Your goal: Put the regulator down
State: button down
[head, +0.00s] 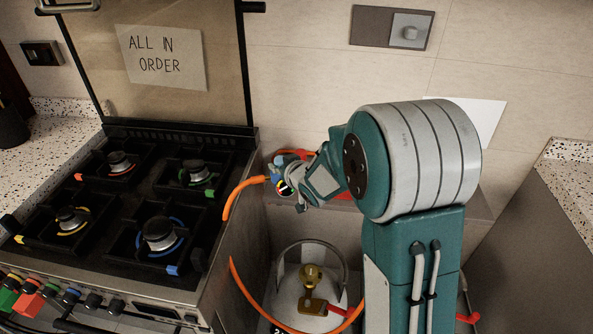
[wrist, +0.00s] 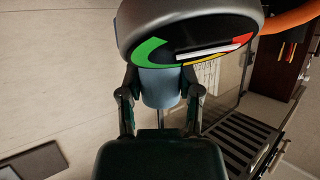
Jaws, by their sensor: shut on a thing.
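The regulator (head: 284,187) has a round gauge face and an orange hose (head: 243,188) joined to it. My gripper (head: 292,180) is shut on it, to the right of the stove and above the gas cylinder (head: 290,292). In the wrist view the regulator's dark gauge head (wrist: 190,32), with green, yellow and red bands, fills the top. Its blue-grey body (wrist: 160,88) sits between my two fingers. The cylinder has a brass valve (head: 312,276) on top, apart from the regulator. My arm hides part of the space behind.
A stove (head: 150,215) with several burners and coloured knobs stands at left. A shelf (head: 345,202) with something red on it is behind my gripper, partly hidden. The orange hose loops down around the cylinder. A grey cabinet side (head: 545,250) stands at right.

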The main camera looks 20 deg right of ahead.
jog(key=w+d+f, duration=0.1)
jog(key=w+f, duration=0.2)
jog(key=f, duration=0.1)
jog(key=w+d+f, duration=0.1)
jog(key=w+f, duration=0.2)
jog(key=w, duration=0.1)
jog(key=w+d+f, duration=0.2)
jog(key=w+f, duration=0.2)
jog(key=shift+f, duration=0.35)
jog(key=shift+a, duration=0.25)
jog(key=shift+a, duration=0.1)
jog(key=shift+c, duration=2.2)
grip_release()
jog(key=shift+f, duration=0.1)
jog(key=shift+o, duration=0.8)
jog(key=shift+d, duration=0.2)
